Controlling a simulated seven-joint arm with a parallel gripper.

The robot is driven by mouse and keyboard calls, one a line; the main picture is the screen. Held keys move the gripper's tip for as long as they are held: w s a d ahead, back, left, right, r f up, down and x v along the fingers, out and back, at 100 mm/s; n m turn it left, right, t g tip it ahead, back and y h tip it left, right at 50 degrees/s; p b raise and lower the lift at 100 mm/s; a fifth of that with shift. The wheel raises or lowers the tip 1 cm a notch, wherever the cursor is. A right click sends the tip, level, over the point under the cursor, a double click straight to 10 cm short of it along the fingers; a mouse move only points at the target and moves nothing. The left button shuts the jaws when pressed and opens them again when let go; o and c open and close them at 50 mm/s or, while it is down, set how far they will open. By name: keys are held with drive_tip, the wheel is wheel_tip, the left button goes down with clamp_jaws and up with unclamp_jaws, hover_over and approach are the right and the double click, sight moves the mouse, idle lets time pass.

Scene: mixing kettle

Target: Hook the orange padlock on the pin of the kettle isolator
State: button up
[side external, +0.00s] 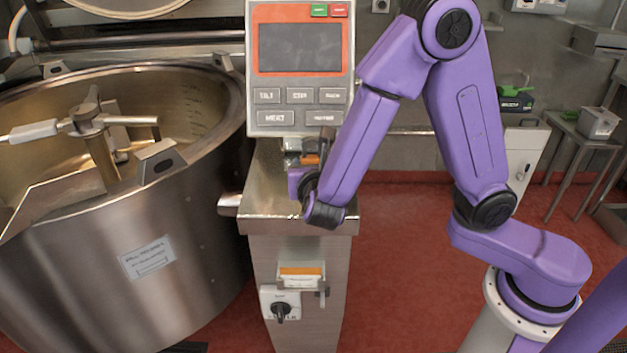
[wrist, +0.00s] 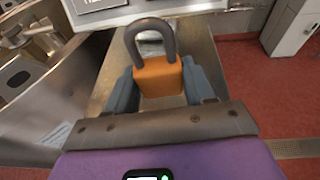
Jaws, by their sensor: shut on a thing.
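The orange padlock (wrist: 158,80) sits between the two fingers of my gripper (wrist: 162,88) in the wrist view, with its dark grey shackle pointing up and away from the gripper. In the side external view only a small orange part of the padlock (side external: 310,159) shows. There my gripper (side external: 304,172) is over the steel pedestal top, below the control panel. The kettle isolator (side external: 281,309), a white plate with a black rotary knob, is on the pedestal's front, lower than my gripper. I cannot clearly make out its pin.
The control panel (side external: 300,70) rises close behind my gripper. The large steel kettle (side external: 90,240) stands at the left. A small holder with an orange strip (side external: 301,271) is on the pedestal (side external: 300,230) above the isolator. Red floor is open to the right.

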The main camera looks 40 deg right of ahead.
sight(312, 159)
drive_tip(key=shift+r, duration=0.1)
wheel_tip(312, 159, up, 5)
drive_tip(key=shift+f, duration=0.1)
drive_tip(key=s+a+m+h, duration=0.1)
drive_tip(key=s+a, duration=0.9)
drive_tip(key=s, duration=0.3)
wheel_tip(312, 159, down, 44)
drive_tip(key=w+d, duration=0.4)
drive_tip(key=shift+d+g, duration=0.25)
drive_tip(key=shift+g, duration=0.15)
drive_tip(key=shift+w+d+f, duration=0.1)
drive_tip(key=shift+w+d, duration=0.1)
idle(0.5)
drive_tip(key=shift+w+d, duration=1.1)
drive_tip(key=shift+w, duration=0.05)
